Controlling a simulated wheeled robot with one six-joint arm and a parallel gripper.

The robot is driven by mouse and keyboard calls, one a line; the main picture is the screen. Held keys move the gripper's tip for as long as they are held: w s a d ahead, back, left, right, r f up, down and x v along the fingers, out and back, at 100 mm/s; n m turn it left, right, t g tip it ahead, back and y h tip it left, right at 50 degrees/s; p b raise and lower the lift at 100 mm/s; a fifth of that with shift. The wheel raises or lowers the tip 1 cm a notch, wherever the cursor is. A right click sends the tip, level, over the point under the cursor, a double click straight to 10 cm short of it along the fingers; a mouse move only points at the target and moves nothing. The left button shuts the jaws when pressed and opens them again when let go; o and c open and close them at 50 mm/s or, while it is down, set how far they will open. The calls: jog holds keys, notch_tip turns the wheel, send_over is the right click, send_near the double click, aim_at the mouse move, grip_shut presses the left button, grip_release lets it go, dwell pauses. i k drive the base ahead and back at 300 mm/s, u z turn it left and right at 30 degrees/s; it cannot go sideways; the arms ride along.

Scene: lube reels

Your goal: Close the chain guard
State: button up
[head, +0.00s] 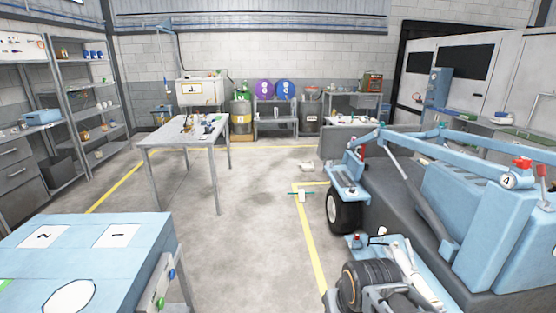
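A large blue machine (487,228) with a black wheel (345,212) fills the right side. Long blue bars run across its top, with red parts and a white tag marked 4. No part of it can be picked out for sure as the chain guard, so I cannot tell whether the guard is open or shut. At its near end a dark ribbed cylinder (368,284) sits beside a pale, slender part (422,270) on a blue plate. My gripper is not in view.
A blue bench (90,240) with plates marked 1 and 2 stands near left. A grey worktable (188,137) with small items stands beyond it. Shelves line the left wall; drums and reels stand at the back.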

aim_at(353, 163)
jog(key=u, duration=0.1)
jog(key=i, duration=2.2)
jog(key=z, duration=0.55)
jog(key=i, duration=2.5)
jog(key=z, duration=0.55)
